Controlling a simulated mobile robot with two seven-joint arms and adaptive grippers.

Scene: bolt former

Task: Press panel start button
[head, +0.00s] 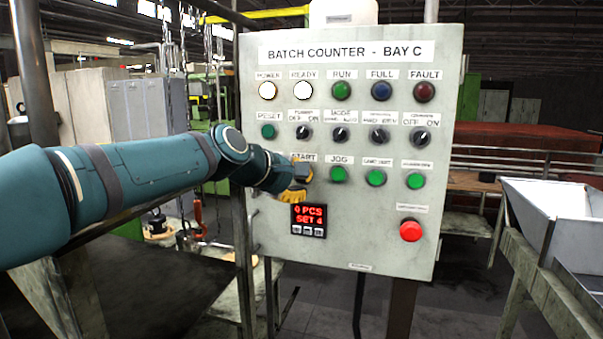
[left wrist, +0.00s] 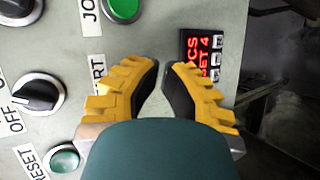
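The panel (head: 275,245) is a grey box headed "BATCH COUNTER - BAY C". Its START label (head: 304,157) shows in the head view just above my left gripper (head: 291,195). The START button itself is hidden behind the gripper. In the left wrist view, my left gripper (left wrist: 163,66) has yellow fingers with dark pads, angled inward with a narrow gap at the tips. Nothing is between them. Part of the START label (left wrist: 98,75) shows beside the left-hand finger, which covers the button's area. I cannot tell whether anything touches the panel. My right gripper is not in view.
The green JOG button (head: 338,174) is right of START, with more green buttons beyond. The green RESET button (head: 268,132) and several knobs sit above. A red display (head: 309,215) is just below the gripper; a red button (head: 410,231) is lower right. A metal hopper (head: 560,215) stands at right.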

